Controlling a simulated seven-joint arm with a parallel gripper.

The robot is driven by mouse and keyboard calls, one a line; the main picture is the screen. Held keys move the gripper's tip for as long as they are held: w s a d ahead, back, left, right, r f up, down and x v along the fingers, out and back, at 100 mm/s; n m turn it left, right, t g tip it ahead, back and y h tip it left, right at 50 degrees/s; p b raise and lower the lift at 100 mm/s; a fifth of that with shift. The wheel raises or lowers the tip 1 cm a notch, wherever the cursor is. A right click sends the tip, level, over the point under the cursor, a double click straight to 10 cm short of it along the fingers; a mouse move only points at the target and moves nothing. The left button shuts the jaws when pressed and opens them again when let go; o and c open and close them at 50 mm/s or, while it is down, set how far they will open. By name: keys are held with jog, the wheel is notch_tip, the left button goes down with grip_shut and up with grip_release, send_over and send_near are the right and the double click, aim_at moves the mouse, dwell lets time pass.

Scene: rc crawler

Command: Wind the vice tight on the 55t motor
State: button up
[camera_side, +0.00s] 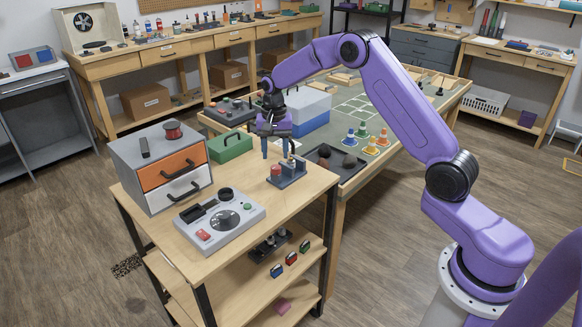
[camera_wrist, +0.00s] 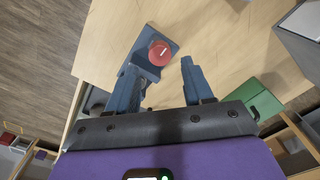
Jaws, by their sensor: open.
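The small blue-grey vice (camera_side: 287,181) stands near the right edge of the wooden bench top. A red round part (camera_side: 277,170) sits on it, with a thin upright post beside it; I cannot tell whether the red part is the 55t motor or a knob. In the wrist view the vice (camera_wrist: 170,45) lies ahead of the fingers, with the red round top (camera_wrist: 160,53) facing me. My gripper (camera_side: 274,152) points down just above the vice, fingers apart. In the wrist view my gripper (camera_wrist: 162,68) is empty, and its left finger covers part of the vice.
A grey drawer unit (camera_side: 160,165) with an orange drawer and a grey control box (camera_side: 217,219) stand to the left. A green box (camera_side: 230,147) is behind. A dark tray (camera_side: 335,162) lies right, on the adjoining table. Small coloured motors (camera_side: 291,258) sit on the shelf below.

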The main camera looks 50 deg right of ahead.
aim_at(276, 167)
jog(key=shift+f, duration=0.15)
jog(key=shift+f, duration=2.05)
jog(key=c, duration=0.9)
jog(key=shift+m, duration=1.5)
